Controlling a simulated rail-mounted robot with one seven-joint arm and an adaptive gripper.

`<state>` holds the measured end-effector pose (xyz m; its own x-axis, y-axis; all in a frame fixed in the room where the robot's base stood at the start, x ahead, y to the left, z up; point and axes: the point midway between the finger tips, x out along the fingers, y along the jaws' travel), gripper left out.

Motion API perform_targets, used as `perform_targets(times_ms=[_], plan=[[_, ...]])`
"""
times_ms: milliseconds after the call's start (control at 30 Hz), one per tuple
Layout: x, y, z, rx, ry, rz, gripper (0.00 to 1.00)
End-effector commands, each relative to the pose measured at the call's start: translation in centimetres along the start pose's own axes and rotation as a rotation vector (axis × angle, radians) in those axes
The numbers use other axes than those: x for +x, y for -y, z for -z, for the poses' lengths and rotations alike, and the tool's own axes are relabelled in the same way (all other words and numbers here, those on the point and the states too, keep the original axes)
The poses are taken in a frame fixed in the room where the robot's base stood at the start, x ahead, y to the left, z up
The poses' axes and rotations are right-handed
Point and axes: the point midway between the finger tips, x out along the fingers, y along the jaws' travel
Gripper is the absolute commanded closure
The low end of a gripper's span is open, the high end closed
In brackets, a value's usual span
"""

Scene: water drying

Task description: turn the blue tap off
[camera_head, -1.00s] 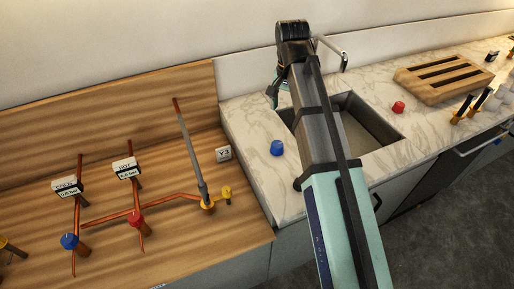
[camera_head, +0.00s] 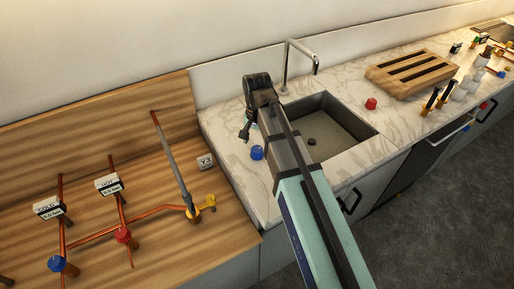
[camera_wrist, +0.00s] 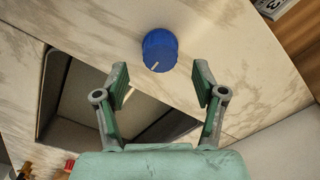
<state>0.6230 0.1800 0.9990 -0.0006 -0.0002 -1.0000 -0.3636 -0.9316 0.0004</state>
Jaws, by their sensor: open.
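A blue tap knob (camera_head: 257,152) stands on the marble counter just left of the sink. In the wrist view the blue knob (camera_wrist: 160,49) shows from above with a pale pointer line, ahead of my fingertips and roughly centred between them. My gripper (camera_head: 245,132) is above the counter close to the knob, and its fingers (camera_wrist: 160,83) are spread and empty. I see no contact with the knob. The steel faucet (camera_head: 287,65) rises behind the sink (camera_head: 350,125). I cannot tell whether water runs from it.
A red knob (camera_head: 370,104) stands right of the sink. A wooden rack (camera_head: 412,75) is farther right. On the wooden board at left are copper pipes with another blue knob (camera_head: 56,264), a red knob (camera_head: 123,235), a yellow valve (camera_head: 207,203) and small labelled displays.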

Motion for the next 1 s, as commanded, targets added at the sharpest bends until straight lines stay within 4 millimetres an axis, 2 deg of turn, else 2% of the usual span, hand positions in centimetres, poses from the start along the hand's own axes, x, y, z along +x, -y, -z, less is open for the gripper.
perform_targets(times_ms=[200,333,500,800,967,1000], plan=[[2.9,0.0,0.0,0.0,0.002,-0.001,0.3],[4.0,0.0,0.0,0.0,0.0,0.0,0.3],[4.7,0.0,0.0,0.0,0.0,0.0,0.3],[4.9,0.0,0.0,0.0,-0.001,0.001,0.3],[4.9,0.0,0.0,0.0,-0.001,0.0,0.87],[4.9,0.0,0.0,0.0,-0.001,0.0,0.9]])
